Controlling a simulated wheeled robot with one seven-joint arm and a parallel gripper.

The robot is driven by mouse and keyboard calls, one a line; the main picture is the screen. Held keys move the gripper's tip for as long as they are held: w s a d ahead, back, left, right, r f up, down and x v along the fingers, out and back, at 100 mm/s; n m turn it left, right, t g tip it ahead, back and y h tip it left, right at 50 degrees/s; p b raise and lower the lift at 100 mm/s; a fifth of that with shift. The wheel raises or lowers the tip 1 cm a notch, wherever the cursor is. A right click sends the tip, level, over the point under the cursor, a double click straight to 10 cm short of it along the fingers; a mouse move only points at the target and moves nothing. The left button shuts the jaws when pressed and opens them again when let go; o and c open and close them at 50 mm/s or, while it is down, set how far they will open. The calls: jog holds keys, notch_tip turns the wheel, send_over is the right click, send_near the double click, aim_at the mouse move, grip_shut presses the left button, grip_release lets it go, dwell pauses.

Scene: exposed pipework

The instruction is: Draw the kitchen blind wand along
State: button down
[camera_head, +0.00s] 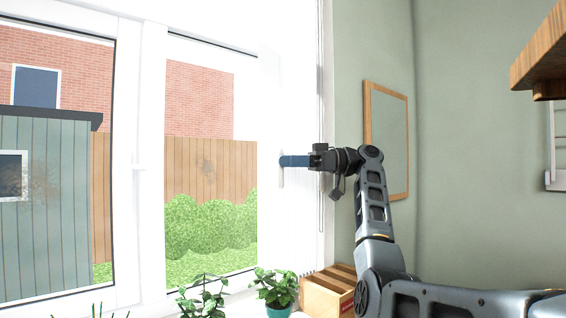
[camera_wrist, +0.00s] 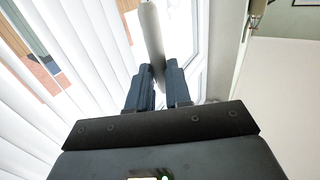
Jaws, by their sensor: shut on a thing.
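The blind wand (camera_wrist: 152,38) is a pale, slim rod that runs between the two dark blue fingers of my gripper (camera_wrist: 161,72) in the wrist view. In the head view a short white piece of the wand (camera_head: 282,179) shows below the fingertips of my gripper (camera_head: 284,161), against the bright window frame. My gripper is shut on the wand. White blind slats (camera_wrist: 62,68) fill the left of the wrist view. In the head view I cannot tell the blind apart from the glare, and the wand's upper part is hard to make out.
Potted plants (camera_head: 274,289) and a wooden slotted box (camera_head: 327,291) stand below the window. A wood-framed panel (camera_head: 385,140) hangs on the green wall behind my arm. A wooden shelf (camera_head: 540,60) juts out at upper right.

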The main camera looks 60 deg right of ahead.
jog(key=shift+r, duration=0.1)
jog(key=c, duration=1.1)
grip_release()
jog(key=shift+o, duration=0.2)
jog(key=b+v, duration=0.1)
jog(key=v, duration=0.6)
jog(key=shift+s+d, duration=0.25)
jog(key=shift+s, duration=0.05)
